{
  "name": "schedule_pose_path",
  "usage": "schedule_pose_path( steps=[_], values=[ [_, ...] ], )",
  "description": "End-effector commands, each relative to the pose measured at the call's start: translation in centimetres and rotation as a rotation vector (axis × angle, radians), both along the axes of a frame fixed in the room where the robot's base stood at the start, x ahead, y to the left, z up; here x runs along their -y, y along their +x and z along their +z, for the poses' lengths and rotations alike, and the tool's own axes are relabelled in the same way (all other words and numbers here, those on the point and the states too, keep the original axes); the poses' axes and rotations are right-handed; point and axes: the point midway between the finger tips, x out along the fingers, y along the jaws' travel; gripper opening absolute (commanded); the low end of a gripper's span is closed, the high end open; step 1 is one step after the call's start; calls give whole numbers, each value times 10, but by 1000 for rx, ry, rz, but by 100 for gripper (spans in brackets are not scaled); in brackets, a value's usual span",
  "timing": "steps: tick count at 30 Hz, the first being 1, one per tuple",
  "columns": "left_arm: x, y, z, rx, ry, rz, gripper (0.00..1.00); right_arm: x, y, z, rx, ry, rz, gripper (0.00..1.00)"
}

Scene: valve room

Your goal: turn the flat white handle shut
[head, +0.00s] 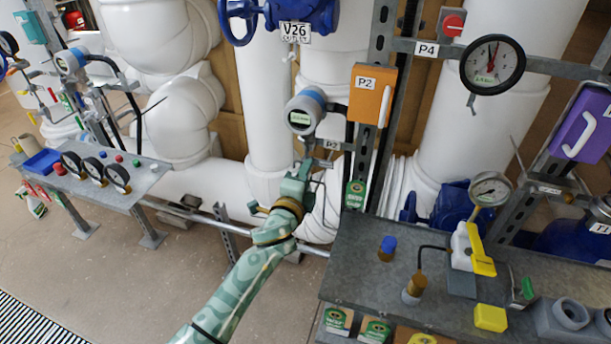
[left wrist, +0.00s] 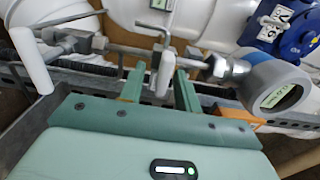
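The flat white handle (left wrist: 163,77) shows in the left wrist view on a small metal valve fitting, in the pipe run to the round blue-grey gauge head (left wrist: 275,88). My left gripper (left wrist: 160,88) is open, with its green fingers on either side of the handle and gaps showing on both sides. Whether a finger touches it I cannot tell. In the head view my left gripper (head: 302,172) reaches up just below the gauge head (head: 304,110); the handle is too small and covered to make out there. My right gripper is not in view.
An orange box (head: 372,95) marked P2 hangs right of the gauge head. A metal upright (head: 383,35) and large white pipes (head: 262,90) stand close by. A grey bench (head: 360,262) with fittings is at right, a smaller bench (head: 145,180) with gauges at left. Floor between them is open.

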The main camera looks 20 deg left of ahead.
Motion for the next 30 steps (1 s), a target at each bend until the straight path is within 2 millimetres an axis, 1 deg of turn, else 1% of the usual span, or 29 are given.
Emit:
schedule_pose_path(
  steps=[4, 8, 11, 15, 18, 21, 25, 30],
  values=[
    [0, -5, 1, 1, -1, 0, 33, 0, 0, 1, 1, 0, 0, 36],
    [-1, -25, 1, 0, -1, -1, 33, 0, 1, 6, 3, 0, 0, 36],
    [-1, -50, 1, -1, -1, -1, 33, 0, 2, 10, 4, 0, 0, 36],
    [-3, -90, 0, -2, -2, -1, 33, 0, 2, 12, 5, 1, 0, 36],
    [-4, -116, 0, -2, -2, 0, 33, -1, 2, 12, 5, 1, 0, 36],
    [-5, -137, -1, -3, -1, 1, 33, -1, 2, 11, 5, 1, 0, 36],
    [-5, -154, -1, -1, -1, 0, 33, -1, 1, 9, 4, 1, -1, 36],
    [-6, -163, 0, -1, 0, 1, 33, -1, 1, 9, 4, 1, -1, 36]
  ],
)
